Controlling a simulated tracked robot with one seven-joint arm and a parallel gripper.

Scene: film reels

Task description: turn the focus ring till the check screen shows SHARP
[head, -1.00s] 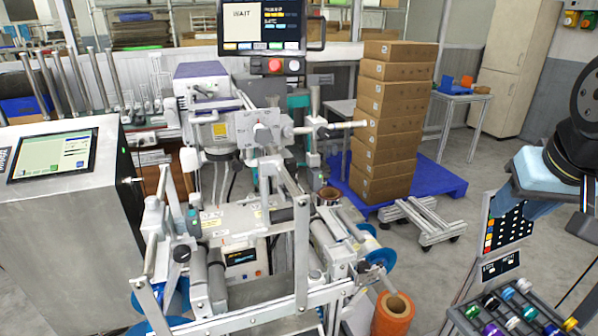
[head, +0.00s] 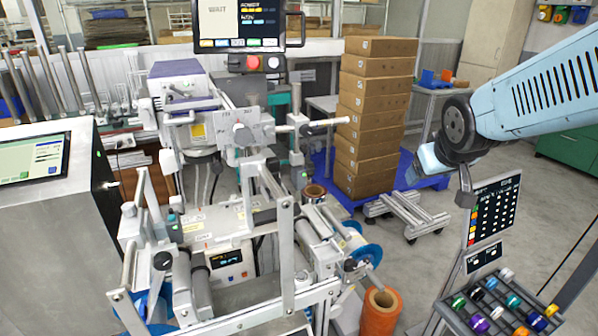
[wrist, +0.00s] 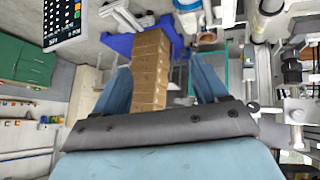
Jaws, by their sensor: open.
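The check screen (head: 240,22) is a dark monitor above the machine at the top of the head view. It reads WAIT on a pale panel. A grey plate with a knob and markings (head: 244,136) faces me on the machine below it. I cannot tell for sure which part is the focus ring. My gripper (wrist: 160,78) is open in the wrist view, with two blue fingers spread wide and nothing held between them. In the head view my blue arm reaches in from the right, and its end is in the air right of the machine, well apart from it.
A tall stack of brown boxes (head: 372,120) stands on a blue pallet (head: 430,182) behind the machine. A steel cabinet with a tablet (head: 35,160) is at left. A dark labelled board (head: 493,212) and a tray of coloured caps (head: 463,322) are at right. An orange roll (head: 379,315) stands low.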

